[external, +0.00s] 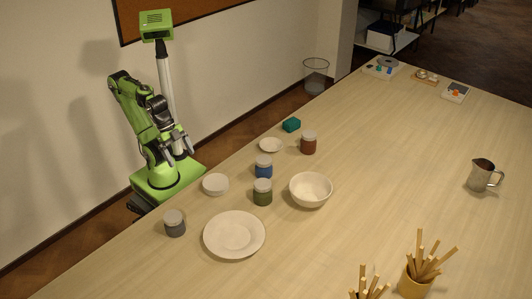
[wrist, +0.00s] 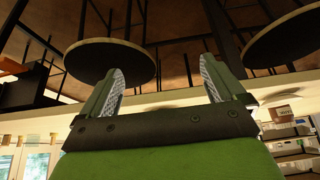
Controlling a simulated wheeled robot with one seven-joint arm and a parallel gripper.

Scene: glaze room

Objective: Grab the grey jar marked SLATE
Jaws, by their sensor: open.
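A grey jar (external: 175,224) with a pale lid stands at the near left of the table in the external view; its label is too small to read. Other lidded jars stand further along: a blue jar (external: 263,167), a green jar (external: 262,193) and a red-brown jar (external: 308,144). My gripper (external: 183,152) is raised beside the table's left edge, apart from all the jars. In the wrist view my gripper (wrist: 162,85) is open with nothing between its fingers. That view faces away from the tabletop and shows no jar.
A plate (external: 234,234) lies right of the grey jar, and a small white dish (external: 215,184) sits behind it. The table's right middle is mostly clear.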

